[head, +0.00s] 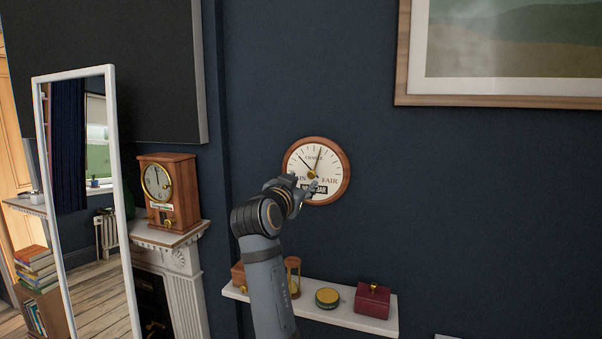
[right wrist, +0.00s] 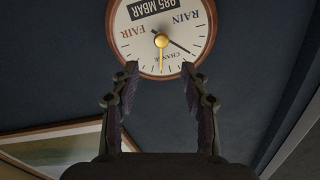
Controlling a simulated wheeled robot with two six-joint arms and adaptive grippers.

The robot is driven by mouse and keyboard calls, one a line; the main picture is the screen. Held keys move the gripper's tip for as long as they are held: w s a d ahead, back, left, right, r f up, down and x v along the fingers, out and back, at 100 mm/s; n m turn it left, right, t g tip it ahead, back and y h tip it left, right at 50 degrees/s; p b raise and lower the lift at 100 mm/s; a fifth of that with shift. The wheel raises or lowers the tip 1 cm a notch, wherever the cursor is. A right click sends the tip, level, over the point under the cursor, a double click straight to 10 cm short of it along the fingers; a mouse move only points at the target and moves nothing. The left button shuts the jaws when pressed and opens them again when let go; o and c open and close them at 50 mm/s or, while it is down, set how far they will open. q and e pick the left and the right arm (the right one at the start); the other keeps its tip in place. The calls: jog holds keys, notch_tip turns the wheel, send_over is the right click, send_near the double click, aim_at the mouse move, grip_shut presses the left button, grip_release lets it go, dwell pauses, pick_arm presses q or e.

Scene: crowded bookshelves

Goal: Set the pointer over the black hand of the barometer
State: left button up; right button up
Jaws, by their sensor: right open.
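The barometer (head: 332,160) hangs on the dark blue wall, round with a wooden rim and a cream dial. It also shows upside down in the right wrist view (right wrist: 138,42). Its thin black hand (right wrist: 178,47) points up-left in the head view, toward the side of RAIN. The brass pointer (right wrist: 161,57) points nearly straight up near CHANGE, apart from the black hand. A brass knob (right wrist: 161,40) sits at the dial's centre. My right gripper (right wrist: 160,72) is open and empty, its fingertips before the dial, either side of the pointer's end. My left gripper is out of view.
Below the barometer, a white shelf (head: 338,318) holds an hourglass (head: 292,276), a round tin (head: 327,298) and a red box (head: 372,301). A wooden clock (head: 180,190) stands on the mantel at left. A framed picture (head: 500,100) hangs upper right.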

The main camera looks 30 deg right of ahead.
aim_at(311, 174)
jog(key=p+x, duration=0.2)
jog(key=x, duration=0.4)
jog(key=shift+a+r+p, duration=0.1)
jog(key=shift+r+p, duration=0.1)
jog(key=shift+p, duration=0.15)
jog(key=x, duration=0.1)
jog(key=p+x, duration=0.1)
jog(key=x, duration=0.2)
jog(key=shift+w+a+f, duration=0.1)
jog(key=shift+f, duration=0.2)
jog(key=shift+c, duration=1.4)
jog(key=c, duration=0.5)
grip_shut()
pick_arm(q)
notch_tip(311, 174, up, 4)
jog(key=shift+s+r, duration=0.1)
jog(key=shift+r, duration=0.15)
